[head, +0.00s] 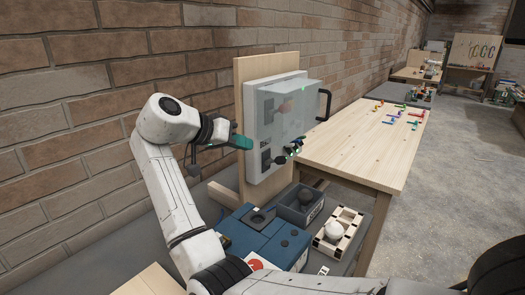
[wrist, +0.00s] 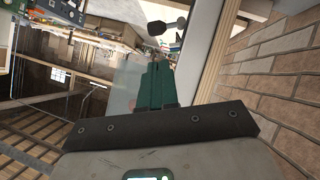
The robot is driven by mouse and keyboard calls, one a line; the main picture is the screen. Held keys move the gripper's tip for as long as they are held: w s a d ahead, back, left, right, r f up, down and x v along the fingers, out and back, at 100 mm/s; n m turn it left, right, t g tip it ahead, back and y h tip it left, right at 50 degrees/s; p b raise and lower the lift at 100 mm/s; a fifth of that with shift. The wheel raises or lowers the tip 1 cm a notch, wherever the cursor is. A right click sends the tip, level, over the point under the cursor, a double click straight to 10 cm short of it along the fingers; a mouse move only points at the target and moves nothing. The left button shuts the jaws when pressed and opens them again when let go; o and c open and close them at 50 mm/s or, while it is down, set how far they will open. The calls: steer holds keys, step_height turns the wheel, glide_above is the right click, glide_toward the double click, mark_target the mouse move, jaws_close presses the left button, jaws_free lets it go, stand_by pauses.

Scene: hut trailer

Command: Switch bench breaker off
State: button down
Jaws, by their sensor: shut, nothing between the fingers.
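A pale grey breaker box (head: 258,130) is mounted on an upright wooden board (head: 240,85) by the brick wall. A translucent cover (head: 290,110) with a black handle (head: 324,104) is on its front, and what lies behind it is blurred. A dark switch-like part (head: 266,159) sits low on the box front under a small label; its position cannot be read. My gripper (head: 248,143), with teal fingers, is beside the left edge of the box; contact cannot be told. In the wrist view the teal fingers (wrist: 155,75) are together and empty.
Small dark parts with green spots (head: 293,150) stick out at the box's lower right. Below are a blue case (head: 262,236), a grey bin with a dark ball (head: 296,210) and a wooden crate with a pale ball (head: 336,243). A wooden table (head: 360,150) stands to the right.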

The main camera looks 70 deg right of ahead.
mark_target(278, 162)
steer(key=p+x, duration=0.2)
steer(key=x, duration=0.8)
